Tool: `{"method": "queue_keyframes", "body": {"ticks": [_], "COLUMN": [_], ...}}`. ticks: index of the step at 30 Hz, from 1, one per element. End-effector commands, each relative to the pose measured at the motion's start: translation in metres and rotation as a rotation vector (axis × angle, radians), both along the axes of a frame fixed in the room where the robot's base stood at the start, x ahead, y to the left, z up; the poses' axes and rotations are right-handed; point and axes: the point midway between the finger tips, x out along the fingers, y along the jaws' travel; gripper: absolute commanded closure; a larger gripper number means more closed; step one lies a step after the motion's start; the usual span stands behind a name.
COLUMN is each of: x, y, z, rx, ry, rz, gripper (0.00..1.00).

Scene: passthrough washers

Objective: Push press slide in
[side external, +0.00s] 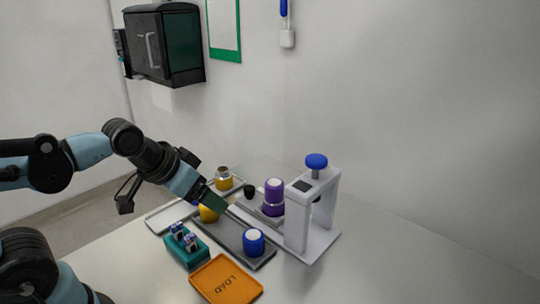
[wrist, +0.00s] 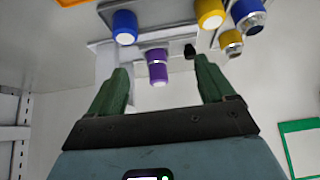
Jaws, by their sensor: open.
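The press (side external: 328,215) is a white frame with a blue knob (side external: 316,160) on top, standing at the right of the table. Its slide (side external: 251,209) is a grey strip left of the frame. A purple cylinder (side external: 273,197) stands upright on the slide, outside the frame; it also shows in the wrist view (wrist: 157,66). A black knob (side external: 249,191) is at the slide's left end and also shows in the wrist view (wrist: 190,51). My gripper (side external: 218,205) is open and empty, left of the black knob. In the wrist view its fingers frame the purple cylinder.
A dark tray (side external: 229,238) holds a blue cylinder (side external: 253,243) and a yellow one (side external: 208,214), partly hidden by my gripper. A teal block (side external: 187,255) holds small parts. An orange LOAD tray (side external: 226,281) lies in front. A yellow-silver piece (side external: 223,179) stands behind.

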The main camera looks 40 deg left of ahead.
Motion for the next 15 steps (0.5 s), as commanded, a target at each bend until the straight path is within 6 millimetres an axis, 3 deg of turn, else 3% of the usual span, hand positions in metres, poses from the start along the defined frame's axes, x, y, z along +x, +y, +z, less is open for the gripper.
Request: {"method": "queue_keyframes", "body": {"ticks": [1,4,15], "x": [0.003,0.014,0.081], "y": [0.001,0.004,0.022], "z": [0.003,0.013,0.045], "rx": [-0.005,-0.025,-0.134], "ry": [0.009,0.044,0.255], "rz": [0.011,0.049,0.300], "gripper": [0.26,0.41,0.41]}}
